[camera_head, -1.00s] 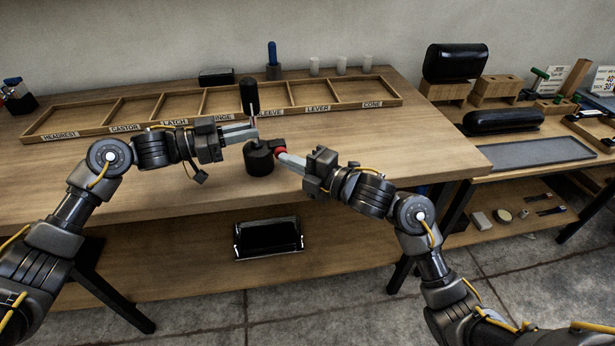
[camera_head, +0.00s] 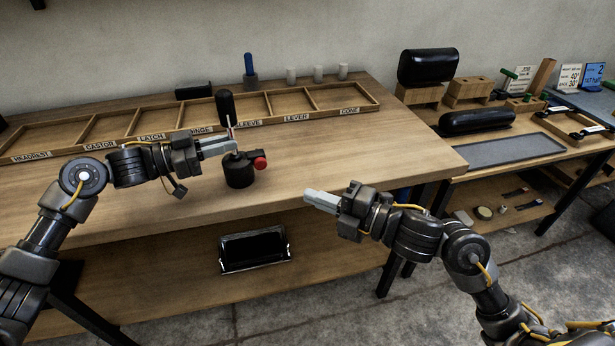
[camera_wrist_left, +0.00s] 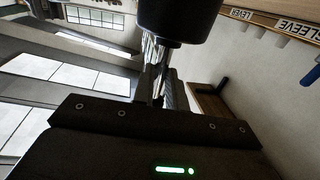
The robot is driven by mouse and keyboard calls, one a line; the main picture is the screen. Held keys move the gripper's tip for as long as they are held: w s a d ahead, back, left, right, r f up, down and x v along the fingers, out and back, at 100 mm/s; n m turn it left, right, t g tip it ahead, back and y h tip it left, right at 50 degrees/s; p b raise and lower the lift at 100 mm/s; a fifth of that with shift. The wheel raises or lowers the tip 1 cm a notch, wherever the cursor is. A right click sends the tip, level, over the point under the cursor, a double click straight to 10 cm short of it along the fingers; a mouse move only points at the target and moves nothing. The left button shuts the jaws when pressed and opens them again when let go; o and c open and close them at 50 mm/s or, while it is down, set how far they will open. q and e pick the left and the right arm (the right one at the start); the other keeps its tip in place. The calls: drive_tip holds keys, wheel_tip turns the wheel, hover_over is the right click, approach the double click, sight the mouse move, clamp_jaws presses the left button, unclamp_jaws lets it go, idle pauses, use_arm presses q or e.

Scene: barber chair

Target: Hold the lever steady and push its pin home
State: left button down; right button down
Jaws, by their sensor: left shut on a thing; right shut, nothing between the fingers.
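The lever (camera_head: 225,104) stands upright, with a thick black grip on a thin metal rod. Its foot is at a round black base (camera_head: 239,174) on the workbench. A pin with a red knob (camera_head: 260,163) sticks out of the base's right side; its depth in the base cannot be told. My left gripper (camera_head: 232,146) is shut on the lever's rod below the grip. The left wrist view shows the black grip (camera_wrist_left: 178,18) just above the fingers. My right gripper (camera_head: 308,195) is shut and empty, apart from the red knob, to its lower right over the bench's front edge.
A labelled wooden tray (camera_head: 100,135) runs along the back of the bench. A blue-handled tool (camera_head: 249,66) and small pale cylinders (camera_head: 318,74) stand behind it. A second table at right holds black cushions (camera_head: 428,66) and a grey tray (camera_head: 502,151). The bench right of the base is clear.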

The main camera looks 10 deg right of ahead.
use_arm(q)
drive_tip(key=shift+r, duration=0.1)
drive_tip(key=c, duration=1.3)
unclamp_jaws()
drive_tip(key=shift+c, duration=0.2)
drive_tip(key=shift+a, duration=0.1)
